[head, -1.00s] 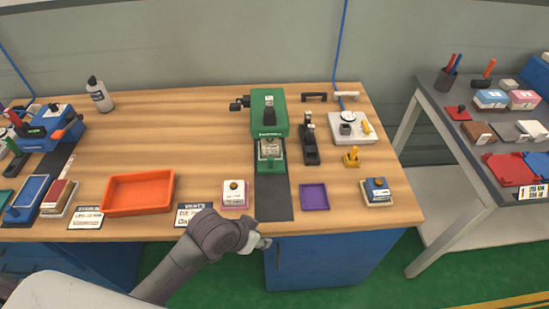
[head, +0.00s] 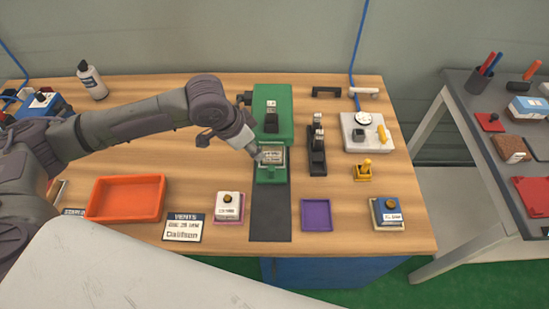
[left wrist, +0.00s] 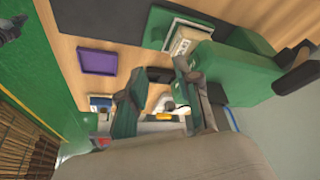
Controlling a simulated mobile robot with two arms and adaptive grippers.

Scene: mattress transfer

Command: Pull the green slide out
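The green slide (head: 271,175) sticks out at the front of the green machine (head: 272,98), over a dark strip, with a labelled plate (head: 271,156) lying in it. In the left wrist view the green machine (left wrist: 240,72) is at the right, with the labelled plate (left wrist: 188,40) beside it. My left gripper (head: 258,154) is at the left edge of the slide. Its two fingers (left wrist: 156,82) stand apart in the left wrist view, with nothing seen held between them. Whether a finger touches the slide cannot be told. My right gripper is not in view.
A black tool (head: 317,150) stands close right of the slide. A purple tray (head: 316,214) and a white-topped block (head: 228,206) flank the dark strip (head: 270,213). An orange tray (head: 125,198) is farther left. The table behind my left arm is mostly clear.

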